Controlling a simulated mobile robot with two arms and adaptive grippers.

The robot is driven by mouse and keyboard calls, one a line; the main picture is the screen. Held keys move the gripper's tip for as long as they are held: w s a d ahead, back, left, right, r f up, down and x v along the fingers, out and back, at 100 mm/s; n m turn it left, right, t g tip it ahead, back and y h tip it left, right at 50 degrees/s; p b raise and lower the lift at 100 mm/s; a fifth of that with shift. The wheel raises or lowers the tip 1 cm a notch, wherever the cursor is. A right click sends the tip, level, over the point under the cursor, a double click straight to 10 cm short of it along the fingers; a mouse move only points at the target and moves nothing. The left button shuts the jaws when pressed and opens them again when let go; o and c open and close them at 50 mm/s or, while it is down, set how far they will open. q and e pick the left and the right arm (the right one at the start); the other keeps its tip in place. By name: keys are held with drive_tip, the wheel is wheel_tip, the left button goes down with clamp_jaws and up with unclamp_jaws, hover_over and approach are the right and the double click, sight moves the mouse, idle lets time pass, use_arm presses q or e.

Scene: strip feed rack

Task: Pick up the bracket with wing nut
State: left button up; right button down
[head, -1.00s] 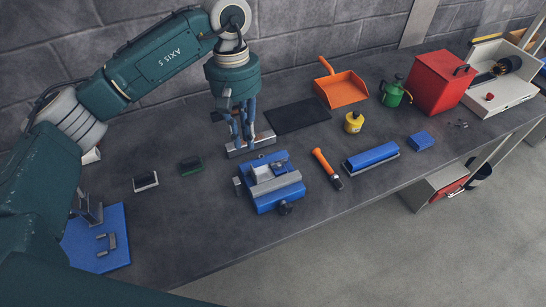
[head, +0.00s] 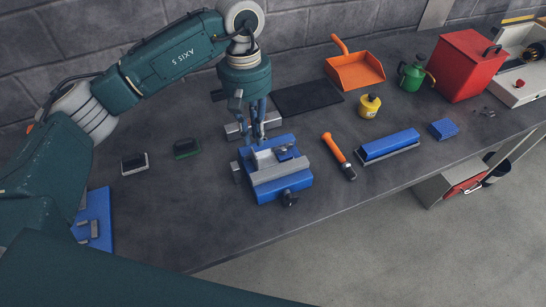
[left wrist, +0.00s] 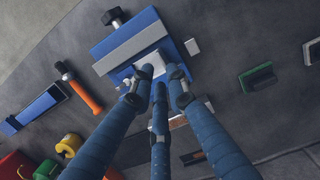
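A small light grey piece (head: 264,158), possibly the bracket, sits at the back of the blue vise (head: 290,184). It also shows in the left wrist view (left wrist: 152,64). I cannot make out a wing nut. My left gripper (head: 258,143) points down over the vise's back edge. In the left wrist view its three blue fingers (left wrist: 158,92) stand apart, tips close to the light piece, partly covering it; contact cannot be told. Other small grey parts (head: 94,228) lie on a blue mat (head: 101,202) at the left, partly hidden by my arm. My right gripper is not in view.
A grey bar (head: 233,132) lies behind the vise. An orange-handled tool (head: 334,147) and a blue-topped block (head: 390,145) are to its right. Two brushes (head: 134,163) (head: 187,148) are to its left. The bench front is clear.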

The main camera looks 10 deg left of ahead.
use_arm(q)
drive_tip(key=shift+s+f+p, duration=0.2)
drive_tip(key=shift+f+p, duration=0.15)
drive_tip(key=shift+f, duration=1.4)
wheel_tip(320, 180, down, 4)
drive_tip(key=p, duration=0.3)
drive_tip(key=shift+f, duration=0.2)
drive_tip(key=shift+w+f, duration=0.1)
drive_tip(key=shift+f, duration=0.25)
drive_tip(key=shift+d, duration=0.1)
clamp_jaws()
